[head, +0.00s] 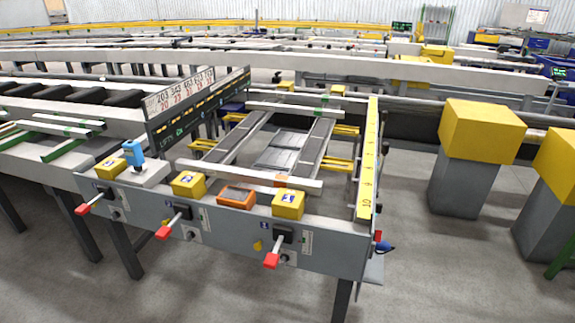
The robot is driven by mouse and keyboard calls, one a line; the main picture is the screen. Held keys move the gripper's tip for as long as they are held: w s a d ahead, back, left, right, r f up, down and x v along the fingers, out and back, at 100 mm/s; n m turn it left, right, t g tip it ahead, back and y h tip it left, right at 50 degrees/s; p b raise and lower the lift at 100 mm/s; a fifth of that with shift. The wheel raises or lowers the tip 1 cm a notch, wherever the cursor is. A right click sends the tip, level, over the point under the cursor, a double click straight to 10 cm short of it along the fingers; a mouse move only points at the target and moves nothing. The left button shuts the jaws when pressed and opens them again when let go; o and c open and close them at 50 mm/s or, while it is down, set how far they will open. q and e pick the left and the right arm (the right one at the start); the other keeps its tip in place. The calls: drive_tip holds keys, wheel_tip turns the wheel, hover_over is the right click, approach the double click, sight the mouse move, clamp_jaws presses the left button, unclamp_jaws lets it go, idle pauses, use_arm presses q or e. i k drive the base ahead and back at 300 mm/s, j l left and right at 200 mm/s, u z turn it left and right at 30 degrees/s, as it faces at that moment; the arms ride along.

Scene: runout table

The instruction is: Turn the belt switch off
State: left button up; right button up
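A grey front panel (150,215) runs along the near side of the runout table. Three levers with red tips stick out of black mounts on it: a left lever (84,209), a middle lever (164,232) and a right lever (271,261). All three slant down toward the left. I cannot read the labels or tell which one is the belt switch. Neither of my grippers is in view.
Yellow boxes (188,184), an orange box (237,197) and a blue device (133,153) sit on top of the panel. A yellow ruler (369,160) runs along the right side. Yellow-topped grey posts (470,180) stand at the right. The floor in front is clear.

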sight(376, 238)
drive_tip(key=l, duration=0.75)
drive_tip(key=l+z, duration=0.1)
drive_tip(key=l, duration=0.6)
drive_tip(key=i, duration=0.05)
